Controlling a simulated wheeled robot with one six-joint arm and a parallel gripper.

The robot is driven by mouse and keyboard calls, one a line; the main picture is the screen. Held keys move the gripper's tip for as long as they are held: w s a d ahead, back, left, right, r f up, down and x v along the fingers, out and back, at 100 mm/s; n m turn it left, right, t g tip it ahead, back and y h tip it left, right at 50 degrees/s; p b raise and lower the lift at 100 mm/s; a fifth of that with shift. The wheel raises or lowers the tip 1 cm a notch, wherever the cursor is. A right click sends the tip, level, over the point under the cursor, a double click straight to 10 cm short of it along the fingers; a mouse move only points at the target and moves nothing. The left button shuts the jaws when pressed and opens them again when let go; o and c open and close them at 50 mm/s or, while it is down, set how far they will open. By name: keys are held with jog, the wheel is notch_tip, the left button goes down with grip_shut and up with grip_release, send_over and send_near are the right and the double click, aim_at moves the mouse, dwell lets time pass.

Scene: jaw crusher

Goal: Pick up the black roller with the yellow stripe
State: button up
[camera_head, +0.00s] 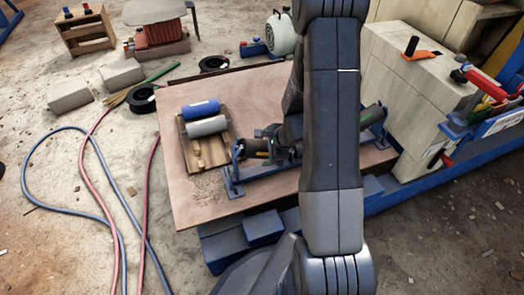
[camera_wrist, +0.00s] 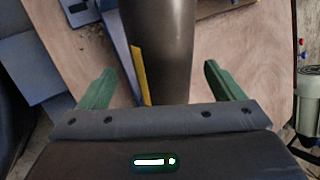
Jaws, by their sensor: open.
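The black roller (camera_head: 372,116) lies across a blue stand (camera_head: 233,185) on a plywood board; my arm hides its middle in the head view. In the wrist view, the dark roller (camera_wrist: 168,45) runs between the two green fingers of my gripper (camera_wrist: 158,72), with its yellow stripe along the left side. The fingers are open, one on each side of the roller. I see a gap between each finger and the roller, and I cannot tell the height between them. In the head view my gripper is mostly hidden by my arm.
A wooden tray (camera_head: 193,160) with a blue roller (camera_head: 201,110) and a grey roller (camera_head: 207,126) sits left on the plywood board (camera_head: 168,190). A pale crusher block (camera_head: 415,95) with a red-handled tool stands to the right. Hoses (camera_head: 95,150) lie on the floor at left.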

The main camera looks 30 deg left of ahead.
jog(key=b+x, duration=0.1)
jog(key=x, duration=0.4)
jog(key=shift+w+r, duration=0.1)
jog(key=shift+w, duration=0.05)
jog(key=shift+c, duration=0.2)
jog(key=shift+r, duration=0.1)
jog(key=c, duration=1.7)
